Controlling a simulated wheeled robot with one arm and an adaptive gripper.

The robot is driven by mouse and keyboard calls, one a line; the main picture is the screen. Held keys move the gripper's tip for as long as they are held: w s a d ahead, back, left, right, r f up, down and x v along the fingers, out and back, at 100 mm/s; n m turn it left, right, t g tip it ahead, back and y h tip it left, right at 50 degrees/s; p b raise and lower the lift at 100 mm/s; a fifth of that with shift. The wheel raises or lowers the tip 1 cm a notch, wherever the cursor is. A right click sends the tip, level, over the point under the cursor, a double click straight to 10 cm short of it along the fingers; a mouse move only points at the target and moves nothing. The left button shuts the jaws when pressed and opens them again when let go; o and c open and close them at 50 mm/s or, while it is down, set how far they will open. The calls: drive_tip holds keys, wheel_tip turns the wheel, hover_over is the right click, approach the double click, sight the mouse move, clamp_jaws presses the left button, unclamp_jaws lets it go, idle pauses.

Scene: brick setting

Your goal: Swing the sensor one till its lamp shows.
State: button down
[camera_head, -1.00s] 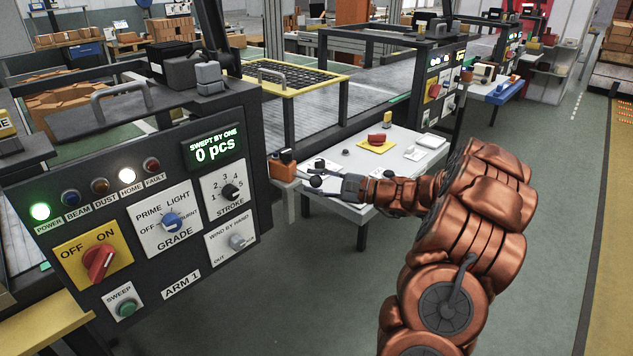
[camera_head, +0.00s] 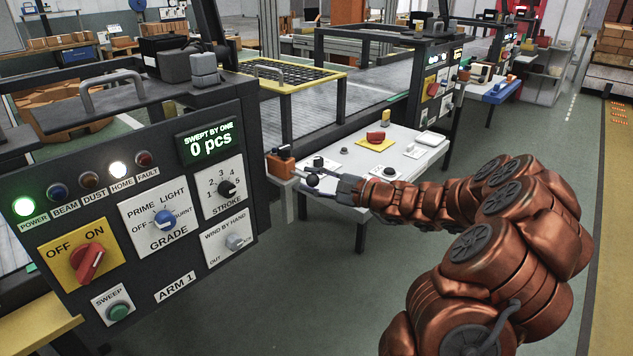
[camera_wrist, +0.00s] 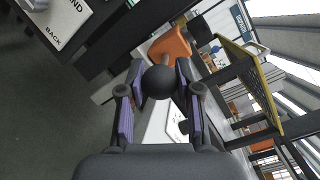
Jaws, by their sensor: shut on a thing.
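An orange sensor body (camera_head: 281,166) with a dark top stands at the left end of the white table, beside the ARM 1 panel; it also shows in the wrist view (camera_wrist: 172,46). A black ball knob (camera_wrist: 160,82) sits in front of it, between the fingers of my gripper (camera_wrist: 160,95). In the head view my gripper (camera_head: 328,184) reaches in from the right and is shut on this knob (camera_head: 312,180). No lit lamp shows on the sensor; part of it is hidden behind the knob and fingers in the wrist view. On the panel, the BEAM lamp (camera_head: 57,192) looks dark blue and unlit.
The ARM 1 panel (camera_head: 178,287) stands close on the left, its POWER and HOME lamps lit and its display reading 0 pcs. The white table (camera_head: 350,160) carries a red knob on a yellow plate (camera_head: 376,138). A yellow-framed grate (camera_head: 290,75) stands behind. The grey floor in front is clear.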

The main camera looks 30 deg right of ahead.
drive_tip(key=shift+f, duration=0.1)
drive_tip(key=c, duration=0.8)
unclamp_jaws()
drive_tip(key=shift+o, duration=0.2)
drive_tip(key=shift+s, duration=0.1)
drive_tip(key=v, duration=1.2)
